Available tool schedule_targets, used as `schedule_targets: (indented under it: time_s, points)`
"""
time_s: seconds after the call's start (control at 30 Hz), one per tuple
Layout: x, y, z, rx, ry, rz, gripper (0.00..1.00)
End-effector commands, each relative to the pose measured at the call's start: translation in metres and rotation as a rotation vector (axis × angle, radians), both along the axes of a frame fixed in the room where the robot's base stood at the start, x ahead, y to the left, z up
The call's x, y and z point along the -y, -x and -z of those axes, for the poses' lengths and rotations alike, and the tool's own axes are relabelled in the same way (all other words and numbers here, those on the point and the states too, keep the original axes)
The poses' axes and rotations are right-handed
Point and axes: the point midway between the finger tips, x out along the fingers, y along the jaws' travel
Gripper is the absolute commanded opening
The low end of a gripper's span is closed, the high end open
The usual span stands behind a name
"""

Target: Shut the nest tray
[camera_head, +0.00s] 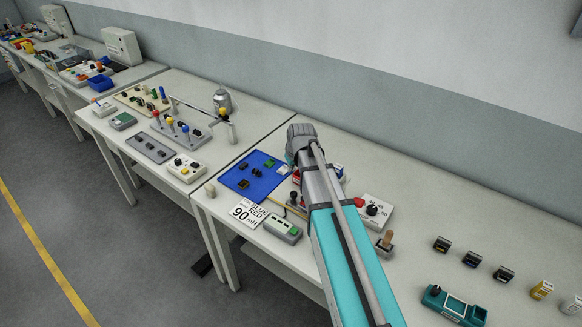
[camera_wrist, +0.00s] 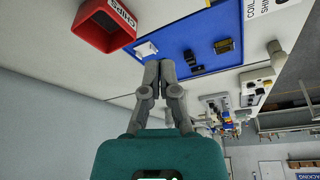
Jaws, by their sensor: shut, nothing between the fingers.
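I cannot pick out a nest tray for certain in either view. My gripper (camera_wrist: 158,68) is shut and empty in the wrist view, its fingertips in front of the near edge of a blue mat (camera_wrist: 185,30). A small pale square part (camera_wrist: 145,49) lies on the mat by the fingertips; I cannot tell whether they touch. Dark parts (camera_wrist: 224,46) lie farther right on it. In the head view the blue mat (camera_head: 243,184) lies left of my arm, and my fingers are hidden behind the arm's end.
A red bin marked CHIPS (camera_wrist: 92,32) stands beside the mat. A printed card (camera_head: 247,213), a grey-green device (camera_head: 283,229), a white box with a dial (camera_head: 374,211) and a teal device (camera_head: 455,306) sit on the table. Bare tabletop shows at the back right.

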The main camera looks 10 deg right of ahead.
Motion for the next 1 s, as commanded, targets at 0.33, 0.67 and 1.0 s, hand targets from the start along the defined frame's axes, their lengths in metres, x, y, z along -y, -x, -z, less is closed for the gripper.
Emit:
schedule_targets:
  time_s: [0.33, 0.67, 1.0]
  points:
    - [0.0, 0.002, 0.0, -0.003, 0.0, 0.001, 0.0]
    - [-0.015, 0.078, 0.006, -0.118, 0.001, 0.065, 0.0]
    - [-0.028, 0.193, 0.011, -0.306, 0.031, 0.194, 0.0]
